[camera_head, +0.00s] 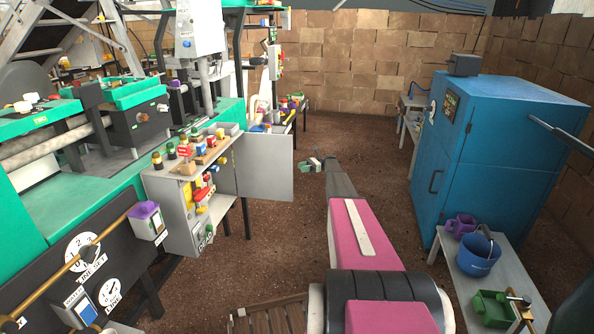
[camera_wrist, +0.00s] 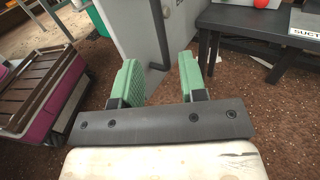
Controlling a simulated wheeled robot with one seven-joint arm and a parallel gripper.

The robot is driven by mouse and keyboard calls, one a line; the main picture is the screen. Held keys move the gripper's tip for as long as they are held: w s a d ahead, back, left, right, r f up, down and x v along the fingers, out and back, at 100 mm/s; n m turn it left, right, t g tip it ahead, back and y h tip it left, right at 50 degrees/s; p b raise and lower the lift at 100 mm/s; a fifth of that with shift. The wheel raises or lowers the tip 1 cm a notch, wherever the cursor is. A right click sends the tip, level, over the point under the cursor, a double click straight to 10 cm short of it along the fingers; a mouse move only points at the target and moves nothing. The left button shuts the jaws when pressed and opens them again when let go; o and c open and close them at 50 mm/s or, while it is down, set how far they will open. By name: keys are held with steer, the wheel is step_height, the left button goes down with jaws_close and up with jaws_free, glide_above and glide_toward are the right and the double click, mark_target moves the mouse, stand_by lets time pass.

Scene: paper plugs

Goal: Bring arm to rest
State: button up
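My arm, pink and dark grey, reaches forward over the brown floor in the head view. My gripper (camera_head: 315,163) is at its far end, small in that view, with green fingers. In the wrist view my gripper (camera_wrist: 160,80) shows two green finger pads held wide apart. Nothing is between them. Behind the fingers is a grey cabinet panel (camera_wrist: 130,25), and the fingers look apart from it, though the exact distance cannot be told.
The grey open-doored cabinet (camera_head: 264,178) with coloured items stands left of my arm. A blue cabinet (camera_head: 490,150) and a low white table (camera_head: 462,262) with buckets stand right. The floor ahead (camera_head: 350,135) is clear.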

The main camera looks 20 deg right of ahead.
steer(key=shift+d, duration=0.1)
steer(key=s+a+f+n+h, duration=0.1)
steer(key=s+a+n+h, duration=0.2)
steer(key=s+a, duration=0.55)
steer(key=s+a+n+h, duration=0.2)
steer(key=s+a+h, duration=0.2)
steer(key=s, duration=1)
steer(key=s+a+f+n+h, duration=0.1)
steer(key=s+a+n+h, duration=0.2)
steer(key=s+a, duration=0.55)
steer(key=s+a+r+n+t+h, duration=0.1)
steer(key=s+r+n+h, duration=0.2)
steer(key=s, duration=1)
steer(key=s+a+r+n+t+h, duration=0.1)
steer(key=s+r+n+h, duration=0.2)
steer(key=s, duration=1)
steer(key=n+h, duration=0.1)
steer(key=n, duration=0.1)
steer(key=shift+s+a+n+h, duration=0.2)
steer(key=shift+n+h, duration=0.1)
steer(key=shift+h, duration=0.1)
